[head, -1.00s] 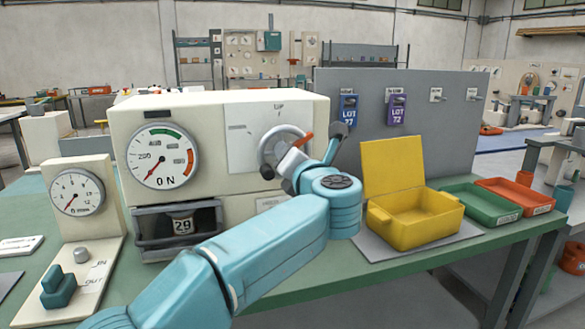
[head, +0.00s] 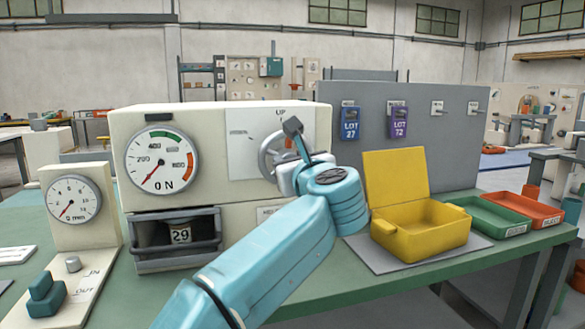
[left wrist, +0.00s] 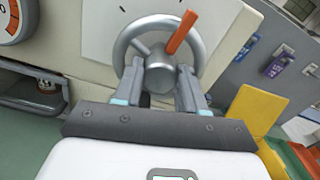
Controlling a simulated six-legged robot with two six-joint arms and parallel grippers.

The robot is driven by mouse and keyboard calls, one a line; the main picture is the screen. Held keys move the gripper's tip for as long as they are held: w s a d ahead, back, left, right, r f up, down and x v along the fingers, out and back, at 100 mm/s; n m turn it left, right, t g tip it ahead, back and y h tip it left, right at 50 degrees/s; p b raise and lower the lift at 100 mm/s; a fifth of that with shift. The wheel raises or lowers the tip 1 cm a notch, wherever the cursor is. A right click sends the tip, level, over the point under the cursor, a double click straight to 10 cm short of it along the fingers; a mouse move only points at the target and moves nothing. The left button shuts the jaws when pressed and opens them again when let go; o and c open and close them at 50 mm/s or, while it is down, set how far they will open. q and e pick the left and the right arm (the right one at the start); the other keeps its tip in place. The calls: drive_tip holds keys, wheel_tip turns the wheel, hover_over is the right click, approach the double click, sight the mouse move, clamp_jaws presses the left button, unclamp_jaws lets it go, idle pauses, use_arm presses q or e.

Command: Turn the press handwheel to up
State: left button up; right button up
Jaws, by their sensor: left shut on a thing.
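The press handwheel (head: 270,155) is a grey ring with a hub on the white plate of the cream press, below the label UP. In the left wrist view the handwheel (left wrist: 122,48) shows its ring, its hub and an orange spoke (left wrist: 182,32) that slants up and right. In the head view only a sliver of orange shows beside my gripper. My left gripper (head: 285,172) is at the wheel and hides its right part. In the left wrist view the gripper's fingers (left wrist: 160,85) sit on both sides of the hub, shut on the wheel. My right gripper is not in view.
A smaller gauge (head: 73,199) stands left. A yellow open box (head: 420,235), a green tray (head: 485,212) and an orange tray (head: 520,208) lie right. Lot tags hang on a grey panel (head: 440,150).

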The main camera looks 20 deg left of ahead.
use_arm(q)
drive_tip(key=shift+f+n, duration=0.15)
drive_tip(key=shift+n, duration=0.45)
drive_tip(key=o, duration=1.1)
drive_tip(key=shift+c, duration=0.2)
drive_tip(key=shift+b, duration=0.3)
drive_tip(key=b+v, duration=0.2)
drive_tip(key=v, duration=1.4)
drive_tip(key=shift+s+d, duration=0.1)
